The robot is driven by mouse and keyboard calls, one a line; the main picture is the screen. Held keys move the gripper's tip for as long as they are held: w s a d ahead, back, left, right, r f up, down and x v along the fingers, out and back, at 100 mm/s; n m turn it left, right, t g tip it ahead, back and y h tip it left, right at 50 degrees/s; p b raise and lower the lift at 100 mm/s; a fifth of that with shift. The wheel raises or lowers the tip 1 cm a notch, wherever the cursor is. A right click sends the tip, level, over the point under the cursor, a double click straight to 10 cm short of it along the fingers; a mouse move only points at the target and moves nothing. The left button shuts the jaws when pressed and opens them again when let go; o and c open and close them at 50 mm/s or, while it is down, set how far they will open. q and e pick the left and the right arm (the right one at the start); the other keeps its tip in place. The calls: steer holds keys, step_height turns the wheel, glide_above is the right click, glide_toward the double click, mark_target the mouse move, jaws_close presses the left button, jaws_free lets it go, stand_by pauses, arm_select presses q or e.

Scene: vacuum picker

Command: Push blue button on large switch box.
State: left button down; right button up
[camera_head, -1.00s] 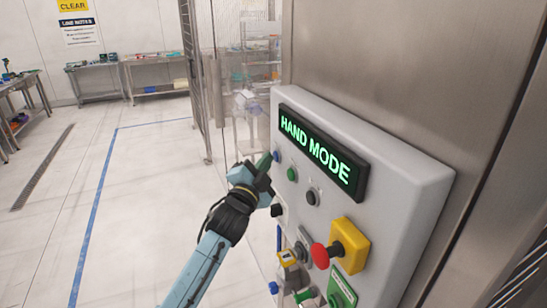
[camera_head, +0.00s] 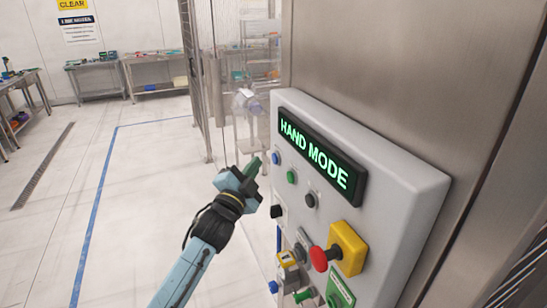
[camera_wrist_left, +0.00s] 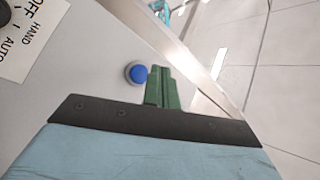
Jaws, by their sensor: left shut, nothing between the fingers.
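The large switch box (camera_head: 400,165) is pale grey and fixed to a metal wall, with a lit green HAND MODE display (camera_head: 318,153). A round blue button (camera_head: 276,158) sits at its upper left, beside a green button (camera_head: 291,176). My left gripper (camera_head: 254,162) is shut and empty, its green fingertips just left of the blue button with a small gap in the head view. In the left wrist view the shut fingers (camera_wrist_left: 163,80) show just right of a blue button (camera_wrist_left: 136,73). My right gripper is not in view.
A red mushroom button (camera_head: 319,258) on a yellow block (camera_head: 346,248) and black knobs share the box. A second blue part (camera_head: 273,287) shows low on the left. A mesh fence (camera_head: 203,90) stands behind. The floor at left is free.

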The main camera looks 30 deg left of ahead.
arm_select(q)
steer(key=shift+s+a+p, duration=0.5)
steer(key=shift+s+a, duration=0.65)
steer(key=shift+s, duration=0.15)
steer(key=s+d+f+n+g+b, duration=0.1)
steer(key=s+f+g+b, duration=0.2)
steer(key=f, duration=1.2)
steer(key=s+d+f+n+g+b, duration=0.1)
steer(key=s+f+n+g+b, duration=0.2)
steer(key=f, duration=1.2)
steer(key=s+d+f+g+b, duration=0.1)
steer(key=s+d+f+g, duration=0.3)
steer(key=f, duration=1)
steer(key=s+d+f+n+g+b, duration=0.1)
steer(key=s+f+g+b, duration=0.1)
steer(key=s+f, duration=0.8)
steer(key=s+d+f+n+g+h+b, duration=0.1)
steer(key=s+f+g, duration=0.3)
steer(key=s+f, duration=0.5)
steer(key=s+d+f+n+g+b, duration=0.2)
steer(key=s+f, duration=0.8)
steer(key=s, duration=1.1)
steer(key=shift+f+g+b, duration=0.3)
steer(key=shift+g+b, duration=0.5)
steer(key=shift+b, duration=0.05)
steer(key=shift+s, duration=0.1)
